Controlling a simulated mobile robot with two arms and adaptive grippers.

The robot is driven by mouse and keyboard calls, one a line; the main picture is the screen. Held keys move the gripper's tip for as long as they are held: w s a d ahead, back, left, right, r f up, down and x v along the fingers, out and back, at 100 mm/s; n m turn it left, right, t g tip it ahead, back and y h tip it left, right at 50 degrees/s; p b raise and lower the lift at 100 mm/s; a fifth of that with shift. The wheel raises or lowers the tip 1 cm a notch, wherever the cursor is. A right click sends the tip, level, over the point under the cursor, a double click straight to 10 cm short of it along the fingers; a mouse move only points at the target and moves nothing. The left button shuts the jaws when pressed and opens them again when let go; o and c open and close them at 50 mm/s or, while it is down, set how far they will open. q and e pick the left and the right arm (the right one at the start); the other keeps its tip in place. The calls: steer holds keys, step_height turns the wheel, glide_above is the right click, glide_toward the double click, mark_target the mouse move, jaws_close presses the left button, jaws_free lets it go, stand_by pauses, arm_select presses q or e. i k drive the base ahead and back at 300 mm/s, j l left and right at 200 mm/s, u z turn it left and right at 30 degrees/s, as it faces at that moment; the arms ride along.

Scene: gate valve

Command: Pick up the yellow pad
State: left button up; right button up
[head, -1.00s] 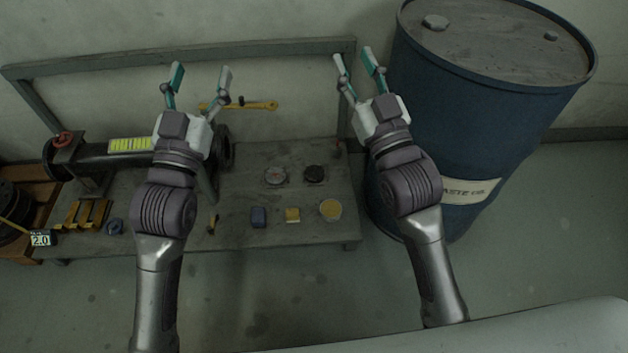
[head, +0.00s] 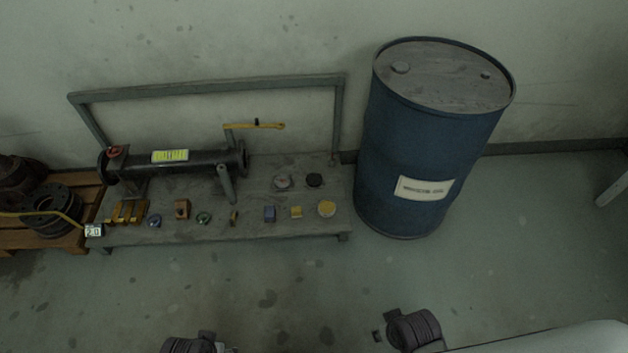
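The yellow pad (head: 296,212) is a small yellow block lying near the front edge of the low grey bench (head: 268,238), right of centre. It sits between a small blue block (head: 270,214) and a round yellow-topped disc (head: 326,208), apart from both. Nothing covers it. Neither of my grippers is in view. Only dark parts of my arms show at the bottom edge, well short of the bench.
A blue drum (head: 412,150) stands just right of the bench. A black pipe with a flange (head: 175,166) lies on the bench's left part. A grey rail (head: 210,88) runs along the back. A pallet (head: 85,218) with dark parts is at left. The floor in front is clear.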

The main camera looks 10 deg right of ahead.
mark_target(296, 211)
steer(key=i+j+z, duration=0.15)
steer(key=i+j, duration=0.15)
steer(key=i+j+z, duration=0.15)
steer(key=j, duration=0.35)
steer(key=i+j+z, duration=0.2)
steer(key=j, duration=0.25)
steer(key=i, duration=0.1)
